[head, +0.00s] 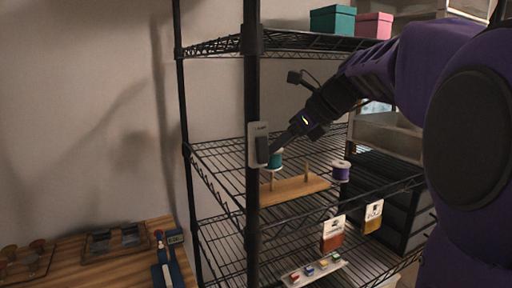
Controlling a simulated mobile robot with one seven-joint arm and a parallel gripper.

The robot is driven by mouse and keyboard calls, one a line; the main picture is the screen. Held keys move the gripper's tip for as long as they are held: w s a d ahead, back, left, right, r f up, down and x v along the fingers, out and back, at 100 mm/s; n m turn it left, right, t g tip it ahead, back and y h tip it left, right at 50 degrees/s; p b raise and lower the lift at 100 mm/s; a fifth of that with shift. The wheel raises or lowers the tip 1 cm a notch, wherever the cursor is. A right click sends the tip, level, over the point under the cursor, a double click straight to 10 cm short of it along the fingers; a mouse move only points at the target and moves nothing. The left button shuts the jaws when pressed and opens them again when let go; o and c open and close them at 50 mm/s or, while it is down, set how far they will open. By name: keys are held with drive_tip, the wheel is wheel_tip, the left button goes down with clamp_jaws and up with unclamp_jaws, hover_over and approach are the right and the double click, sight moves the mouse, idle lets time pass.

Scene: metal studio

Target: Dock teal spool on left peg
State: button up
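The teal spool (276,160) is at the tip of my gripper (279,148), which reaches in from the upper right. The gripper appears shut on it; the fingers are small and partly hidden. The spool is just above the left peg (271,181) of a wooden board (292,191). I cannot tell whether the spool touches the peg top. A second peg (306,170) stands bare to its right. A purple spool (341,172) is at the board's right end; its support is hidden.
Tags (333,233) hang below the board. A wooden bench (100,260) with tools is at lower left.

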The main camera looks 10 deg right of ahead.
sight(281, 169)
drive_tip(key=shift+f+b, duration=2.3)
drive_tip(key=shift+f, duration=0.1)
drive_tip(key=shift+r+p, duration=0.15)
drive_tip(key=shift+p, duration=0.7)
drive_tip(key=shift+f+b, duration=0.3)
drive_tip(key=shift+f, duration=0.4)
drive_tip(key=o, duration=1.1)
drive_tip(key=shift+c, duration=0.2)
drive_tip(key=p+v, duration=0.7)
drive_tip(key=v, duration=0.4)
drive_tip(key=shift+p, duration=0.4)
